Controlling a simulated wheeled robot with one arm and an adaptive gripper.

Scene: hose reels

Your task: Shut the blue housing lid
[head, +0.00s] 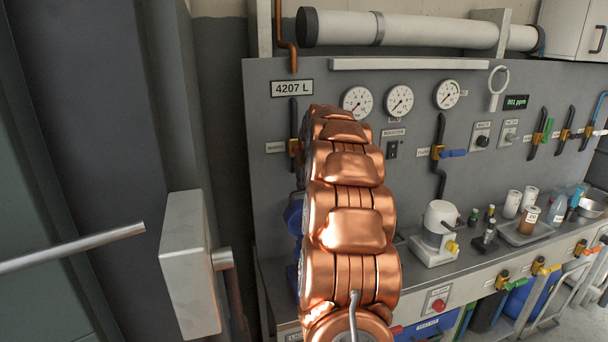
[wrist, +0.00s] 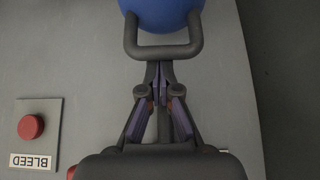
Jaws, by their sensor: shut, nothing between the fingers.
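In the wrist view a blue rounded part (wrist: 165,14), which looks like the housing lid, shows at the top edge, cut off by the frame. A dark grey U-shaped handle (wrist: 164,51) joins it. My gripper (wrist: 160,72) is shut and empty, with its fingertips at or just below the handle's bar; I cannot tell whether they touch. In the head view blue parts (head: 293,216) show at the left edge of my copper arm, which hides most of them and my gripper. I cannot tell how far open the lid is.
A red button (wrist: 31,127) on a plate marked BLEED is at the lower left in the wrist view. The grey panel (head: 420,110) carries gauges and valves. A white device (head: 437,228) and a tray (head: 525,234) stand on the counter to the right. A white box (head: 187,265) is at left.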

